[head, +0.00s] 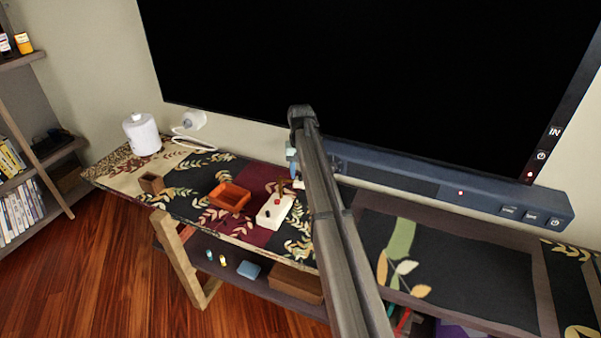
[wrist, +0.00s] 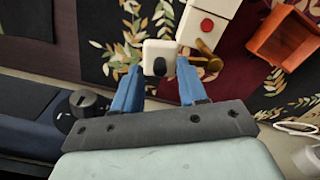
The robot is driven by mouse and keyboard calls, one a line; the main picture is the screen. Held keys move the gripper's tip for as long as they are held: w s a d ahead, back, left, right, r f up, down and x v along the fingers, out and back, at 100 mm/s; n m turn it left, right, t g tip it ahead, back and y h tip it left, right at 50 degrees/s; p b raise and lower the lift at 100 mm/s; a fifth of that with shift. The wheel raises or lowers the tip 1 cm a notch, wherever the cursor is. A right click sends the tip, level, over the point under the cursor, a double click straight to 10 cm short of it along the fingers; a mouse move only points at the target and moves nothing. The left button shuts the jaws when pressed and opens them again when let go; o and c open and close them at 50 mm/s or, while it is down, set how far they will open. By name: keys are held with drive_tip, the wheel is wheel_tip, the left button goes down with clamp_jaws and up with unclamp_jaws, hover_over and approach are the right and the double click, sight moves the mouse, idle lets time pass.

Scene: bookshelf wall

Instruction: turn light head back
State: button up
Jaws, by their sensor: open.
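A small white lamp head (head: 194,120) stands at the back left of the patterned shelf top, against the wall, with a thin white loop at its foot. Part of what looks like this lamp shows at the lower right edge of the wrist view (wrist: 308,158). My gripper (wrist: 160,66) is open, its two blue fingers apart. It is well to the right of the lamp, near the soundbar, and mostly hidden behind my arm in the head view.
A white box with a red button (head: 274,210) and an orange tray (head: 229,197) lie on the shelf top. A brass-coloured piece (wrist: 207,58) is beside the block. A white canister (head: 142,134) stands left of the lamp. A soundbar (head: 400,180) and a large screen (head: 370,70) are behind.

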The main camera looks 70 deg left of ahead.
drive_tip(key=shift+f, duration=0.4)
clamp_jaws()
idle(0.5)
